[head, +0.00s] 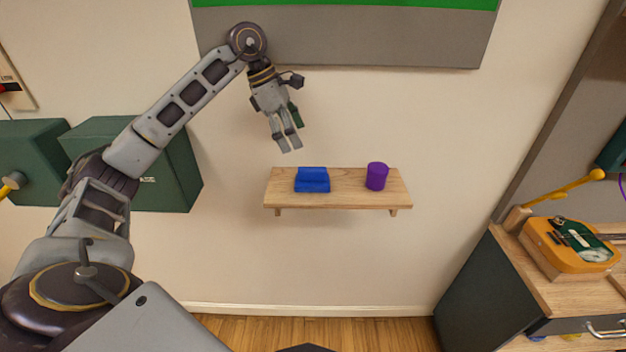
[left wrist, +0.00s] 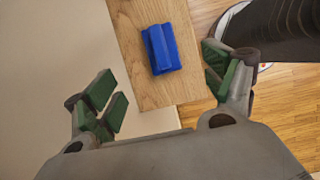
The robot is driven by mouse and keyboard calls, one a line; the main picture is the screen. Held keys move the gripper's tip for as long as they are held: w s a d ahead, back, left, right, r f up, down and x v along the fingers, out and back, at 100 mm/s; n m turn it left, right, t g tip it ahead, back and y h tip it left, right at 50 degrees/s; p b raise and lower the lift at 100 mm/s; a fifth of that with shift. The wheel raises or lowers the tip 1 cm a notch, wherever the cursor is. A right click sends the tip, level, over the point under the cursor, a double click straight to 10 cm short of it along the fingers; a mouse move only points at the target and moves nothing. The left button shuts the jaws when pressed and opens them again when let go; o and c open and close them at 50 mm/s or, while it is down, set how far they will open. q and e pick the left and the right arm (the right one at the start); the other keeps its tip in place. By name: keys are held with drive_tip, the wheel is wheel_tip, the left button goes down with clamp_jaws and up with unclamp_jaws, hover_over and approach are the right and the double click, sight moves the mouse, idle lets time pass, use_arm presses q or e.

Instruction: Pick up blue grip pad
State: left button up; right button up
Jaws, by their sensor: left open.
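The blue grip pad (head: 312,180) lies on the left half of a small wooden wall shelf (head: 345,188). It has a raised ridge along its length. My left gripper (head: 290,143) is above and slightly left of the pad in the head view, with its fingers pointing down. In the left wrist view the pad (left wrist: 161,48) lies on the shelf (left wrist: 128,60) beyond the fingertips, between the two open fingers of my left gripper (left wrist: 160,85). The gripper is empty and apart from the pad. My right gripper is in neither view.
A purple cylinder (head: 377,176) stands on the shelf to the right of the pad. A grey and green board (head: 345,35) hangs above. Dark green boxes (head: 175,165) are on the wall at left. A cabinet (head: 480,290) with a yellow device (head: 570,245) stands at right.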

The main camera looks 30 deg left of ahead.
sight(308, 168)
use_arm(q)
drive_tip(key=x, duration=0.7)
drive_tip(key=shift+f, duration=0.1)
drive_tip(key=shift+w+d+f, duration=0.15)
drive_tip(key=shift+f, duration=0.2)
drive_tip(key=shift+d+f, duration=0.1)
drive_tip(key=shift+f, duration=0.25)
drive_tip(key=shift+p+x, duration=0.55)
drive_tip(key=shift+x, duration=1.25)
drive_tip(key=shift+d+f, duration=0.1)
drive_tip(key=shift+f, duration=0.55)
drive_tip(key=shift+w+f, duration=0.1)
drive_tip(key=shift+f, duration=0.05)
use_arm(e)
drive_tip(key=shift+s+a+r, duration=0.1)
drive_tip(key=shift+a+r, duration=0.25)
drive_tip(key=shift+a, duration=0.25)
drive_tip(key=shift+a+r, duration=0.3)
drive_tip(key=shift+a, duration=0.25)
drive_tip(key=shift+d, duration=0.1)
